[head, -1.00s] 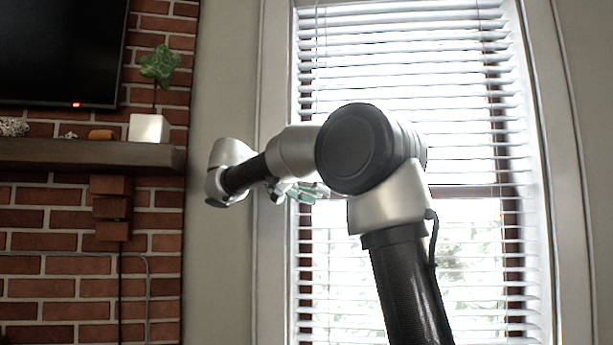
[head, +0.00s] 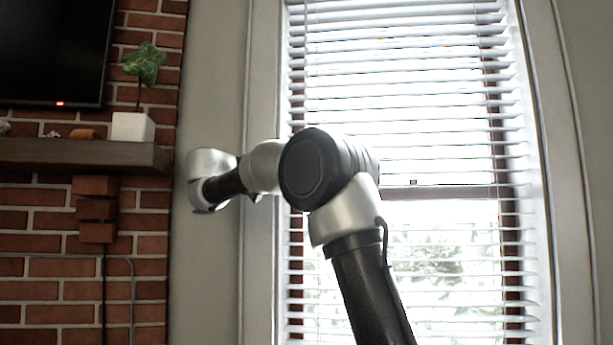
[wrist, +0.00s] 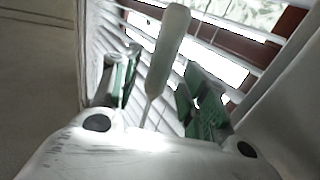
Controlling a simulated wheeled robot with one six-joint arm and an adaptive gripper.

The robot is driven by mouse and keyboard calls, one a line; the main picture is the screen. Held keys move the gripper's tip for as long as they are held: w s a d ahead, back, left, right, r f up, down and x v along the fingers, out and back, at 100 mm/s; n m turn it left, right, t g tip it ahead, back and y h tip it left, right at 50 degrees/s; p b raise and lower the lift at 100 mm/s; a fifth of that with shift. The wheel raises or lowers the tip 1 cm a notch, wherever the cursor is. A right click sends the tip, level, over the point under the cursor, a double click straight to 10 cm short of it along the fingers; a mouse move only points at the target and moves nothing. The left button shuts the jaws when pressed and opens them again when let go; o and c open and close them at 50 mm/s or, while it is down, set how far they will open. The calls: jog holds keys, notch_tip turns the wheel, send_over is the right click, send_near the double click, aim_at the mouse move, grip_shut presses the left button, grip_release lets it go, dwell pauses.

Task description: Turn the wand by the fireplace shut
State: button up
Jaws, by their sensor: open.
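The blind wand (wrist: 168,45) shows in the wrist view as a pale, thick handle with a thin rod running from it. It stands in the gap between the two green fingers of my gripper (wrist: 160,88). The fingers are apart, one on each side of the wand; I cannot tell whether either touches it. The window blind (head: 410,130) hangs at the right of the head view, its slats tilted open with daylight between them. It also shows behind the wand in the wrist view (wrist: 135,42). In the head view my arm hides the fingers, and I cannot make out the wand.
The brick fireplace wall (head: 60,220) is at the left, with a wooden mantel (head: 80,154) on it. Bare wall (head: 210,270) lies between bricks and window frame.

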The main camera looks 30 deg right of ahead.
jog(key=shift+d, duration=1.85)
jog(key=shift+c, duration=0.4)
grip_shut()
